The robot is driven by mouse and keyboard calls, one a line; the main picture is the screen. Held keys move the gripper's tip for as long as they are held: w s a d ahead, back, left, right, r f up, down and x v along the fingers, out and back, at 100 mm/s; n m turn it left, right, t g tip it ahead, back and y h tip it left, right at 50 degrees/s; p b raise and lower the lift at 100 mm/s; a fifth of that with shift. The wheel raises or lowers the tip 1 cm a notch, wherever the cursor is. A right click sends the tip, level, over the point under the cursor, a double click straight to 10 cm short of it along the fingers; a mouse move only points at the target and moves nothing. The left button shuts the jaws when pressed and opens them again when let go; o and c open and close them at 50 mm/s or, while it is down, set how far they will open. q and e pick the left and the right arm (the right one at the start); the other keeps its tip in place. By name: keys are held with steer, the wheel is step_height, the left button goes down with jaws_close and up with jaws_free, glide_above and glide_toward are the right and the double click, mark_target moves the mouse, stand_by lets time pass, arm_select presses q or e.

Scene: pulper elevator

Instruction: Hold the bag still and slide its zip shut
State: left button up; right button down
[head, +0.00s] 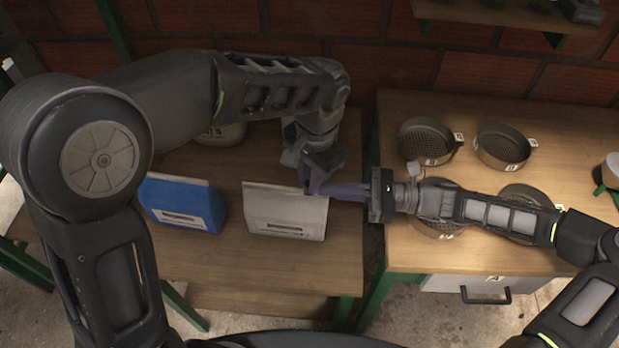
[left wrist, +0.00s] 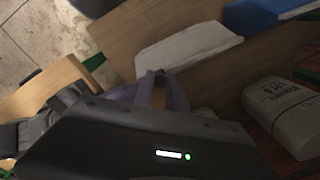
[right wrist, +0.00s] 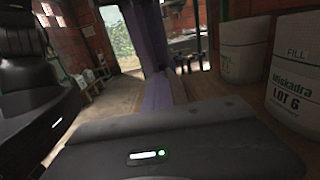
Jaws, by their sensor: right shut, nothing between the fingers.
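The pale grey-white bag (head: 285,213) stands on the left wooden table, with a label low on its front. It also shows in the left wrist view (left wrist: 190,47). My left gripper (head: 309,189) is at the bag's upper right corner. In the left wrist view its purple fingers (left wrist: 160,85) stand a little apart, with a small dark piece at the tips by the bag's edge; whether they grip it is unclear. My right gripper (head: 335,190) is shut and empty, pointing left beside the left gripper near that corner. The zip and its slider cannot be made out clearly.
A blue bag (head: 183,204) stands left of the pale bag. A white tub (left wrist: 284,112) stands behind on the same table. The right table (head: 407,262) holds several round sieves (head: 503,147), partly under my right arm. A gap separates the tables.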

arm_select(q)
steer(key=shift+o, duration=0.8)
steer(key=shift+s+d+f, duration=0.15)
steer(key=shift+s+d, duration=0.05)
steer(key=shift+d, duration=0.4)
steer(key=shift+s+d+f, duration=0.15)
steer(key=shift+s+d, duration=0.05)
steer(key=shift+d, duration=0.4)
steer(key=shift+o, duration=0.6)
steer(key=shift+w+a+f, duration=0.1)
steer(key=shift+w+a, duration=0.2)
steer(key=shift+a, duration=0.6)
steer(key=shift+o, duration=0.8)
steer(key=shift+w+r, duration=0.1)
steer(key=shift+r, duration=0.5)
step_height(320, 180, up, 11)
steer(key=shift+s+r, duration=0.15)
steer(key=shift+s, duration=0.15)
